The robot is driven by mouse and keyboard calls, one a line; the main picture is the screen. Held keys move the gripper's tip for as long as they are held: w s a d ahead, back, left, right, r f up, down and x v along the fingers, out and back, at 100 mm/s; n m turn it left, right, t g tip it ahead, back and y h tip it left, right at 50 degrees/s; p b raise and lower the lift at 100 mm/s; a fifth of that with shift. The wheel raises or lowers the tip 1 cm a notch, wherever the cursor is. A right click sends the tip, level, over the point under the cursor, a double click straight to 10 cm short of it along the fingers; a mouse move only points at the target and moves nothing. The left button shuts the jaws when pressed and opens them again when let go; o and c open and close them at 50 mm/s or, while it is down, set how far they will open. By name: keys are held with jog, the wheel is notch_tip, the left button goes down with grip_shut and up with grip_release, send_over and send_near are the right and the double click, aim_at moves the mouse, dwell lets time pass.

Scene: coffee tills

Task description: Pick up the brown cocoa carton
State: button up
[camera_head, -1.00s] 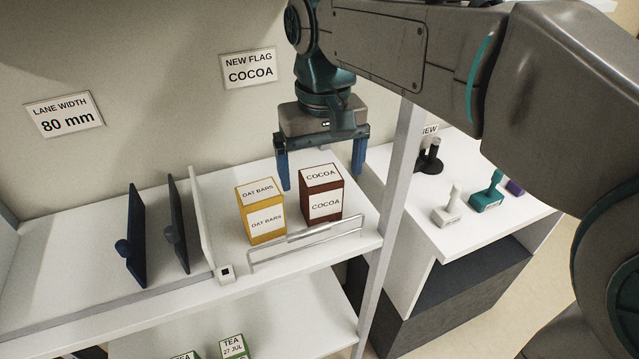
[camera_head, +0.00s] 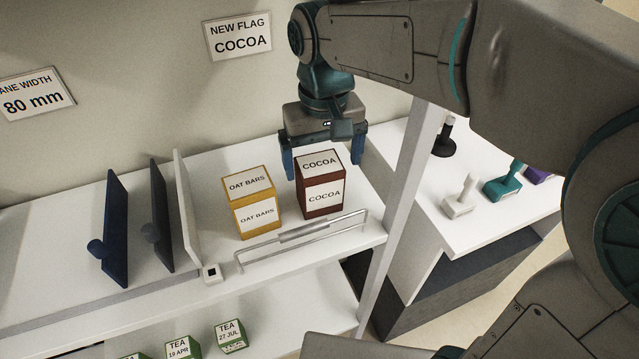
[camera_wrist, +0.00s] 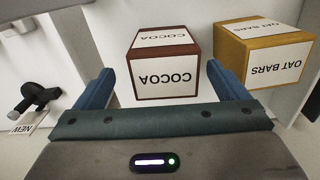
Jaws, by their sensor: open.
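The brown cocoa carton (camera_head: 321,187) stands upright on the white upper shelf, with COCOA labels on its top and front. My gripper (camera_head: 323,160) is open, with its blue fingers pointing down just behind and above the carton. In the wrist view, my gripper (camera_wrist: 165,85) has its two fingers spread to either side of the cocoa carton (camera_wrist: 136,88), which lies ahead, between and beyond the tips. I see no contact between them.
A yellow oat bars carton (camera_head: 253,205) stands close to the left of the cocoa carton. A low wire rail (camera_head: 300,243) runs along the shelf's front edge. White (camera_head: 187,213) and dark dividers stand further left. A shelf post (camera_head: 405,200) rises on the right.

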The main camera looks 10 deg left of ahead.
jog(key=f, duration=0.5)
jog(key=shift+w+a, duration=0.15)
jog(key=shift+a, duration=0.25)
jog(key=shift+f, duration=0.45)
jog(key=c, duration=1.1)
